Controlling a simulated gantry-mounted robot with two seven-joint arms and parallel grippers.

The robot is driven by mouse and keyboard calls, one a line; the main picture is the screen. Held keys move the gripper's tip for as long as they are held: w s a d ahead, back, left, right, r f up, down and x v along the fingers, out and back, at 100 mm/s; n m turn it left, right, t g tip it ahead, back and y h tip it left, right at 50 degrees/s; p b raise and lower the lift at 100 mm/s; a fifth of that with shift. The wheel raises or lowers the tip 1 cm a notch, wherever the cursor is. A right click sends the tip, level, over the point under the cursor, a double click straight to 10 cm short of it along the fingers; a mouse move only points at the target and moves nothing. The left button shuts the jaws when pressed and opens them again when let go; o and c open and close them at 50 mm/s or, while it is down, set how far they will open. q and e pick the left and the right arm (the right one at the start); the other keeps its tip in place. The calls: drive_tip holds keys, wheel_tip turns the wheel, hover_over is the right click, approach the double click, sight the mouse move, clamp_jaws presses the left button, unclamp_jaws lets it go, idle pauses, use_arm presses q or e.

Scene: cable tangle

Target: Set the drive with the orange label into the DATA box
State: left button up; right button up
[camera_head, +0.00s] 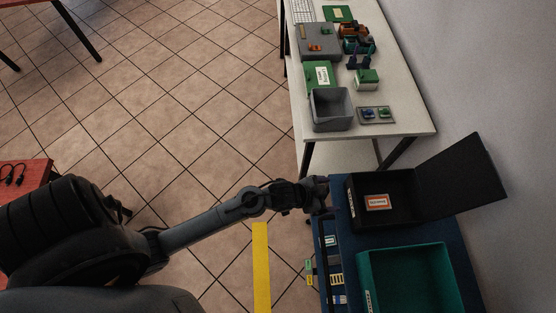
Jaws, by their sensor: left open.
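A small flat piece with an orange-edged pale label (377,202) lies inside a black box (411,188), near its left side. The print on it is too small to read. The box's black lid (462,175) stands open to the right. A pale label shows on the box's left wall, also unreadable, so I cannot confirm it says DATA. My left gripper (322,193) is open and empty, just left of the black box at the edge of the blue surface. My right gripper is not in view.
The blue surface (462,262) also holds a teal bin (410,283) below the black box. Small labelled items (336,280) lie along its left side. A white table (408,110) at the top carries a grey bin (332,110) and several parts. Tiled floor lies left.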

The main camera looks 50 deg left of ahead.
use_arm(q)
drive_tip(key=s+a+r+n+g+y, duration=0.2)
drive_tip(key=s+a+r, duration=0.1)
drive_tip(key=s, duration=0.6)
drive_tip(key=s+a+r+n+g+y, duration=0.1)
drive_tip(key=s+a+r+g+y, duration=0.1)
drive_tip(key=s+a, duration=0.4)
drive_tip(key=s+r+g, duration=0.1)
drive_tip(key=s, duration=0.2)
drive_tip(key=shift+s+a+n+g, duration=0.3)
drive_tip(key=shift+n, duration=0.1)
